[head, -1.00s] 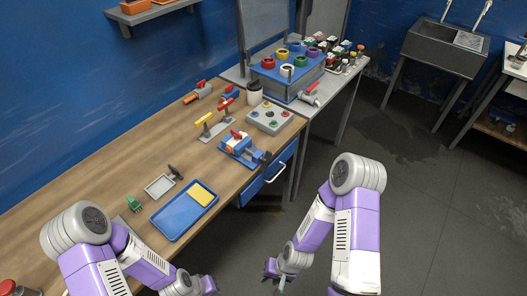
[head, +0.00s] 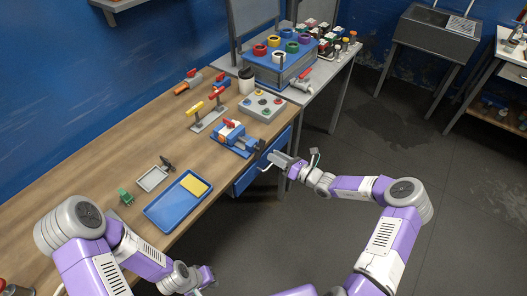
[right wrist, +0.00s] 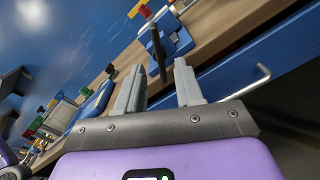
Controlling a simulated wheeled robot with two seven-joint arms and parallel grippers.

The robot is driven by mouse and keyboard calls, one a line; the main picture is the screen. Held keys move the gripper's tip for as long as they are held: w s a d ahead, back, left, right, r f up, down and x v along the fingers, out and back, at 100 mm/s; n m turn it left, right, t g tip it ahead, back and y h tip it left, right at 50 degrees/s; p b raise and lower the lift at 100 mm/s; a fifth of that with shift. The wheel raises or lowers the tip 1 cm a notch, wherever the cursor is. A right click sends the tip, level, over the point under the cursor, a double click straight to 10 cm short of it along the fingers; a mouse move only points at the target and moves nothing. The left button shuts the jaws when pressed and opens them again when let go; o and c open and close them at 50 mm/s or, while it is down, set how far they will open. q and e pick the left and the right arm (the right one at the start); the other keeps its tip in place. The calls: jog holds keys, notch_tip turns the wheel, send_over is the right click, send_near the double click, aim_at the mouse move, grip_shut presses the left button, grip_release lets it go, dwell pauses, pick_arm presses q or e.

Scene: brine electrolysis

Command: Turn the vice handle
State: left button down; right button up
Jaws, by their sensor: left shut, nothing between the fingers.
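The blue vice (head: 230,139) stands near the bench's front edge, with a red and white piece on top. Its dark handle (head: 262,146) is at its right end. My left gripper (head: 207,278) is shut and empty, low in front of the bench.
A blue drawer with a pale bar handle (right wrist: 250,82) lies just under the bench edge near my right gripper. A blue tray (head: 178,203) with a yellow sponge (head: 194,185), and a grey button box (head: 263,105), flank the vice. Floor on the right is free.

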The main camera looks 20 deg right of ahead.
aim_at(260, 150)
jog(key=x, duration=0.6)
jog(key=shift+a+b, duration=0.2)
jog(key=shift+b, duration=0.15)
jog(key=shift+f, duration=0.1)
grip_shut()
